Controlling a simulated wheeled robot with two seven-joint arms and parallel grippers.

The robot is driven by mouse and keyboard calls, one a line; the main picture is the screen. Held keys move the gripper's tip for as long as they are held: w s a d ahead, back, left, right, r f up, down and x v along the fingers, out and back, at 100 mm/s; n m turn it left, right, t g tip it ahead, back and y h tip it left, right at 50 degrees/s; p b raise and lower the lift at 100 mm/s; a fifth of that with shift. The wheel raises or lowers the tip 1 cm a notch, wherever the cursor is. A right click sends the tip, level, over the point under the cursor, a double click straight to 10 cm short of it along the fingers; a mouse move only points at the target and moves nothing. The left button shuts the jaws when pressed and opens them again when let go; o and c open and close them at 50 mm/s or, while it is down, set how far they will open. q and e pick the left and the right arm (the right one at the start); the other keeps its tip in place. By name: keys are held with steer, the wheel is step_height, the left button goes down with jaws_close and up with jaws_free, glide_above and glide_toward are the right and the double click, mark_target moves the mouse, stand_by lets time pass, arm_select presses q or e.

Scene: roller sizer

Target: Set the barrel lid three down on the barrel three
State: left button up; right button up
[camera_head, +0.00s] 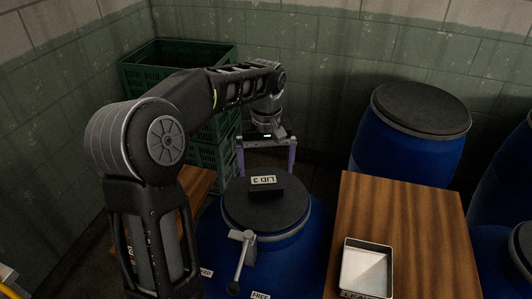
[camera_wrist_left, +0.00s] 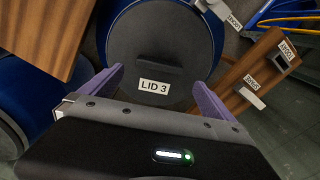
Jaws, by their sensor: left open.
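The barrel lid three (camera_head: 250,205) is a dark disc with a raised black handle block and a "LID 3" label. It lies over the top of a blue barrel (camera_head: 285,250) in the middle front and looks roughly level. I cannot tell how closely its rim is seated. In the left wrist view the lid (camera_wrist_left: 150,50) covers the blue barrel's round top. My left gripper (camera_head: 266,172) is open and empty, its two purple fingers just behind the lid's handle. In the wrist view the gripper (camera_wrist_left: 158,78) has the label between its fingers. My right gripper does not show.
A grey lever (camera_head: 243,258) stands at the barrel's front. A wooden table (camera_head: 400,215) with a metal tray (camera_head: 367,270) is close on the right. Another lidded blue barrel (camera_head: 405,150) stands behind it. Green crates (camera_head: 180,52) are stacked at the back left.

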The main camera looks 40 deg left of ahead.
arm_select(q)
steer(key=shift+r, duration=2.35)
